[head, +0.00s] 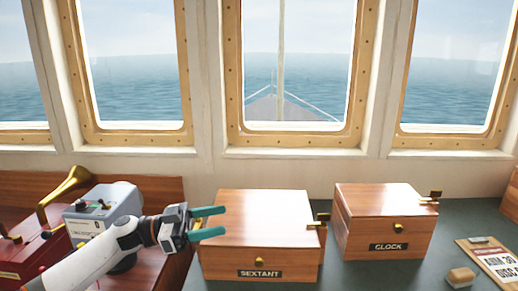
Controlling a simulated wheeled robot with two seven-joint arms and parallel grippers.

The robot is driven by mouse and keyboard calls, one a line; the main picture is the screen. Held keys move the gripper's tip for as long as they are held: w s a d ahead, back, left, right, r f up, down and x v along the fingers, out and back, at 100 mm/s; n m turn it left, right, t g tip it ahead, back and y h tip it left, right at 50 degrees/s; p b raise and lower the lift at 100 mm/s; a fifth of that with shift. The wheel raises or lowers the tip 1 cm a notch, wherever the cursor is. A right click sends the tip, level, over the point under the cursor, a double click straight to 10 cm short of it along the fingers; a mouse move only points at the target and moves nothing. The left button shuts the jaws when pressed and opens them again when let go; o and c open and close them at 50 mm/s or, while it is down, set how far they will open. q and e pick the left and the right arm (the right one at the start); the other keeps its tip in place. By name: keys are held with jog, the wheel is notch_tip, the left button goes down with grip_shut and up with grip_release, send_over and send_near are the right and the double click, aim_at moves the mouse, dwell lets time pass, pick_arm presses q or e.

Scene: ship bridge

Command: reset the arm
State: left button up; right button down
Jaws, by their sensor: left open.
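My left arm comes in from the lower left. Its gripper (224,222) is open, with two teal fingers pointing right and nothing between them. The fingers are in front of the left part of the closed wooden box labelled SEXTANT (264,250); whether they touch it I cannot tell. My right gripper is not in view.
A closed wooden box labelled CLOCK (385,228) stands right of the sextant box on the dark green counter (400,274). A clipboard (496,262) and a small wooden block (460,277) lie at the right. A grey device (100,203) and a brass horn (65,190) stand at the left.

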pick_arm(q)
jog(key=d+f+n+t+y, duration=0.2)
jog(key=d+f+n+t, duration=0.4)
jog(key=t, duration=0.5)
jog(key=s+a+f+n+t+y, duration=0.1)
jog(key=s+a+f+n+y, duration=0.3)
jog(key=f+n+y, duration=0.15)
jog(key=s+a+f+n+t+y, duration=0.1)
jog(key=s+a+f+n+y, duration=0.25)
jog(key=f+y, duration=0.35)
jog(key=s+a+f+g+y, duration=0.2)
jog(key=s+a+f+g, duration=0.15)
jog(key=s, duration=0.55)
jog(key=s+a+f+g+y, duration=0.15)
jog(key=s+f+g, duration=0.25)
jog(key=s, duration=0.5)
jog(key=s+a+f+g+y, duration=0.1)
jog(key=s+a+f+g, duration=0.3)
jog(key=s, duration=0.5)
notch_tip(320, 180, down, 25)
jog(key=g, duration=0.1)
jog(key=s+a+f+g, duration=0.1)
jog(key=s+a+f, duration=0.1)
jog(key=s+f, duration=1.5)
jog(key=shift+s+a+y, duration=0.25)
jog(key=shift+a+y, duration=0.05)
jog(key=shift+a, duration=0.05)
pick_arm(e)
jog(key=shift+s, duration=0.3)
